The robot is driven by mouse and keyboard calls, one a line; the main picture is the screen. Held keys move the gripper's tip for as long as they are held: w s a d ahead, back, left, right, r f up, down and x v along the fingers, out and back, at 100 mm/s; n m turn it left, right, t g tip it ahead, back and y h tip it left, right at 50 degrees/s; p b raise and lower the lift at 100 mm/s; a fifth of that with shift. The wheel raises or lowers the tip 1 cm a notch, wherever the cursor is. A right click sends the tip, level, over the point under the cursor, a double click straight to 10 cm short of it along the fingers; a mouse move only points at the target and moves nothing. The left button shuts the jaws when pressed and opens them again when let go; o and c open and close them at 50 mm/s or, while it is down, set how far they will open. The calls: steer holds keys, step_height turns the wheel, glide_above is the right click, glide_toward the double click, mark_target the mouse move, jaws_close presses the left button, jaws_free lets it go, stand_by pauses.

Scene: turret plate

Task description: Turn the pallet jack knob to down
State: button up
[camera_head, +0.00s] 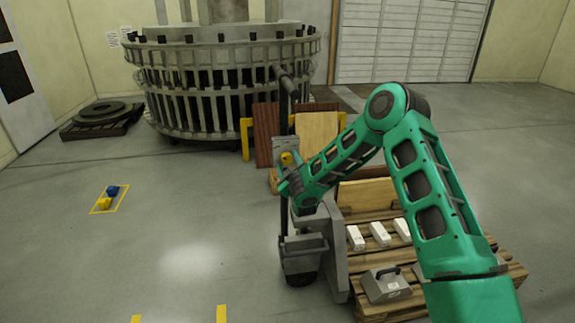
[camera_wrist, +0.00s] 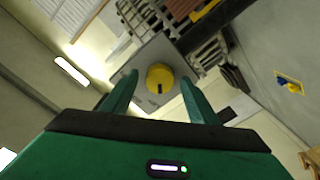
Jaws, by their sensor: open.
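The yellow round knob (camera_wrist: 160,79) sits on a grey plate (camera_wrist: 172,52) in the wrist view, with a dark mark at its lower edge. In the head view the knob (camera_head: 287,158) shows small on the upright of the pallet jack (camera_head: 303,250), left of my arm. My gripper (camera_wrist: 158,92) is open, with one green finger on each side of the knob in the wrist view. I cannot tell whether the fingers touch it. In the head view the gripper (camera_head: 287,188) is just below the knob, partly hidden. Any label for down is too small to read.
A wooden pallet (camera_head: 440,297) with white blocks (camera_head: 380,234) and a grey weight (camera_head: 386,284) stands at the right. A large round cage structure (camera_head: 225,85) is behind. A yellow floor square (camera_head: 97,210) with small blue and yellow items lies left. The left floor is mostly clear.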

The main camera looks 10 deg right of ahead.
steer(key=shift+w, duration=0.35)
steer(key=c, duration=1)
steer(key=shift+c, duration=0.2)
